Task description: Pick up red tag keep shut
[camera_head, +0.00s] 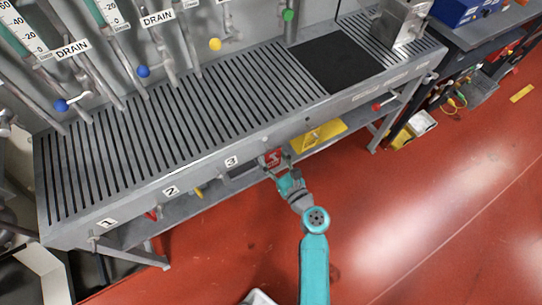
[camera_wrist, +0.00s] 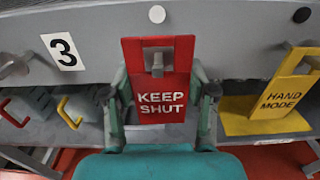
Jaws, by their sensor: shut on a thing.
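The red tag (camera_wrist: 160,101) reads "KEEP SHUT" in the wrist view. It hangs upright at the front face of the grey bench, with a metal peg showing through its upper opening. My gripper (camera_wrist: 160,112) has one finger at each side edge of the tag and is shut on it. In the head view the red tag (camera_head: 272,158) shows small at the bench front, just right of the label 3, with my gripper (camera_head: 277,170) at it. The tag's back is hidden.
A yellow "HAND MODE" tag (camera_wrist: 279,103) hangs close on the right. The number 3 plate (camera_wrist: 62,52) and another metal peg (camera_wrist: 14,64) are on the left. Red and yellow handles sit on the shelf below. The slatted bench top (camera_head: 180,130) lies above; red floor (camera_head: 420,210) is open in front.

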